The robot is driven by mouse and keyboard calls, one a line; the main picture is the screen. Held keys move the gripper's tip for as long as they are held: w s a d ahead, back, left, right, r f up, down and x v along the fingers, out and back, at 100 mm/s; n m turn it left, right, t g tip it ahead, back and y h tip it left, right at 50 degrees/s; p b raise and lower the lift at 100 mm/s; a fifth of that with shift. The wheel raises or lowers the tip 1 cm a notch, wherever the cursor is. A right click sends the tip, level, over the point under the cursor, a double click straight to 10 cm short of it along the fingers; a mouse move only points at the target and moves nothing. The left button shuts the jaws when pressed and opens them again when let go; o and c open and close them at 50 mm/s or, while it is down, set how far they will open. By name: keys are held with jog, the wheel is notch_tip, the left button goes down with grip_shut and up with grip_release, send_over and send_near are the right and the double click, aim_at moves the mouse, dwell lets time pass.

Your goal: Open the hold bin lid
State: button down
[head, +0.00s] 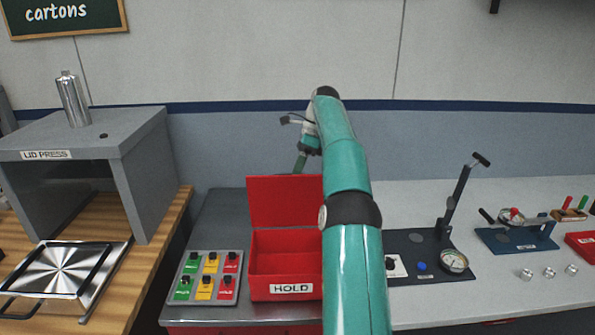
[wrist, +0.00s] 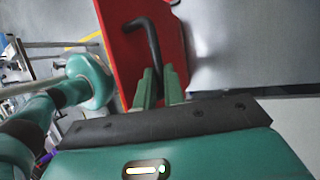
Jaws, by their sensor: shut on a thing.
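The red hold bin (head: 288,291), with a white HOLD label on its front, stands on the dark grey bench top. Its red lid (head: 283,203) stands up about vertically at the back edge, and the inside that shows looks empty. My green arm covers the right side of the bin and lid. In the wrist view the lid (wrist: 118,50) carries a black bent handle (wrist: 150,40). My gripper (wrist: 161,84) has its green fingers closed around the handle's lower end. In the head view my gripper is largely hidden behind the lid and arm.
A panel of green, yellow and red switches (head: 208,277) lies left of the bin. A grey lid press (head: 85,150) and a metal tray (head: 68,270) stand farther left. Gauge fixtures (head: 440,250) and small metal parts (head: 548,272) are on the right bench.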

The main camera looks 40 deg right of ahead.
jog(key=shift+f, duration=0.4)
